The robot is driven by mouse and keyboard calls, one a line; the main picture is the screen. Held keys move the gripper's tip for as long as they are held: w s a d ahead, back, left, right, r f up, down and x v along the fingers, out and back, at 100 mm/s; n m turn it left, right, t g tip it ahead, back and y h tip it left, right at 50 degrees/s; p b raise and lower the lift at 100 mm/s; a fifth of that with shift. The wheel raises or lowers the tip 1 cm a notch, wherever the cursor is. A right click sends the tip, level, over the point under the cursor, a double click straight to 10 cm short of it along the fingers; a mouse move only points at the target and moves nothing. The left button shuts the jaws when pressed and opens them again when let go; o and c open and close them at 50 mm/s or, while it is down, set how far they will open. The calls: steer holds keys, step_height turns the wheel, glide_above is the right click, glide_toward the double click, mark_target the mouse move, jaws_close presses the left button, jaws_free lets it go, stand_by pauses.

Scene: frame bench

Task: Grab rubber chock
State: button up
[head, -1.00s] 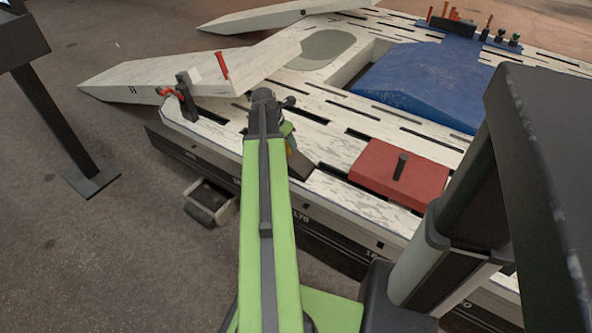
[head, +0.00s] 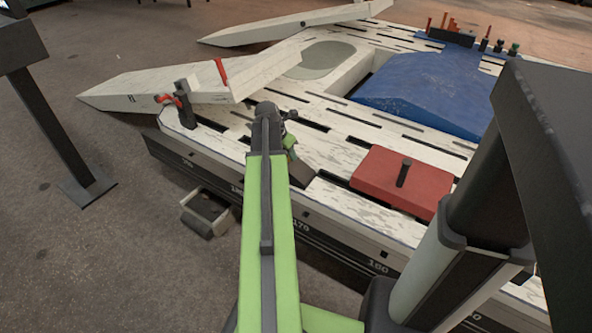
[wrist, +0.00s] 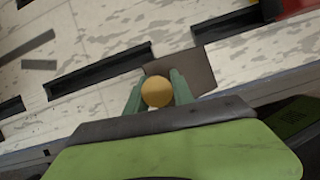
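The likely rubber chock is a dark grey-brown wedge (head: 302,173) on the near edge of the pale slotted bench (head: 330,150). It also shows in the wrist view as a dark block (wrist: 192,68) just beyond my fingertips. A round yellow knob-like thing (wrist: 157,92) sits between my two green fingers; whether it belongs to the chock is unclear. My gripper (head: 290,147) is low at the chock's far left end in the head view. In the wrist view my gripper (wrist: 160,84) has a finger on each side of the yellow thing. Whether they touch it is unclear.
A red block with a black post (head: 403,184) lies to the right on the bench. A blue ramped block (head: 425,90) is behind it. A dark clamp with red handles (head: 184,103) stands at the left. A small open box (head: 206,212) is below the bench's near side.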

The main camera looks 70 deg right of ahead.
steer(key=shift+s, duration=0.1)
jaws_close()
steer(key=shift+r, duration=0.1)
stand_by(1.0)
